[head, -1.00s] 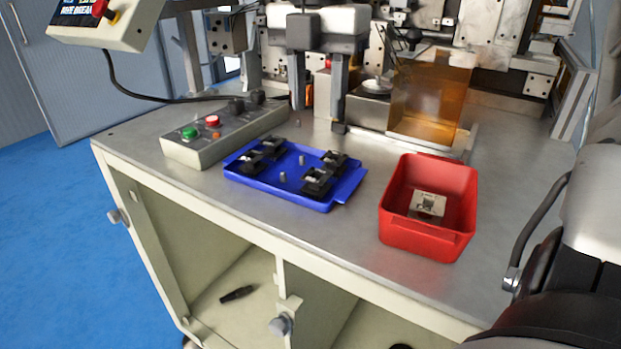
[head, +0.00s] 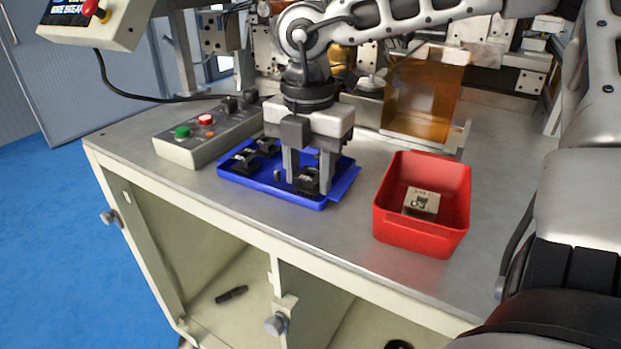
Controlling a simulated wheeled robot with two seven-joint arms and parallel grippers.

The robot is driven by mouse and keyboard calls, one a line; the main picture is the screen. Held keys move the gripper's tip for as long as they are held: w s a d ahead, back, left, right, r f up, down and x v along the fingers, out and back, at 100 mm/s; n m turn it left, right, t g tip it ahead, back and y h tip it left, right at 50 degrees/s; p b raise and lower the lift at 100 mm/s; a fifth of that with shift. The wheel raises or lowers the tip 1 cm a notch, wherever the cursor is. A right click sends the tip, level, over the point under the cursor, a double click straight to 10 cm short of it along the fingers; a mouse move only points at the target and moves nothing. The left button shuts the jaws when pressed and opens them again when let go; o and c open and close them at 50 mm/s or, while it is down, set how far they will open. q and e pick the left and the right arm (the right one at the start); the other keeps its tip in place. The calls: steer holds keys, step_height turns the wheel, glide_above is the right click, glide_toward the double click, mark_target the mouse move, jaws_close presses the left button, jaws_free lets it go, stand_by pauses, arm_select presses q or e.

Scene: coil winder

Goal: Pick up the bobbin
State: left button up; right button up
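The blue tray (head: 345,185) lies on the bench and holds small black bobbins. One bobbin (head: 307,180) sits at its front right, and two more are at its left end, one (head: 246,161) nearer the front and one (head: 267,146) behind it. The back right part of the tray is mostly hidden by my gripper. My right gripper (head: 308,184) points down over the tray, its two fingers apart, one on each side of the front right bobbin. I see no clear contact, and the bobbin still sits in the tray. My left gripper is out of view.
A red bin (head: 425,235) with a small boxy part (head: 421,202) in it stands right of the tray. A control box (head: 205,140) with buttons stands at the left. An amber guard (head: 422,100) and the machine are behind. The bench front is clear.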

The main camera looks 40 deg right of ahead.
steer(key=c, duration=0.6)
steer(key=shift+r, duration=0.1)
step_height(320, 180, up, 10)
stand_by(0.4)
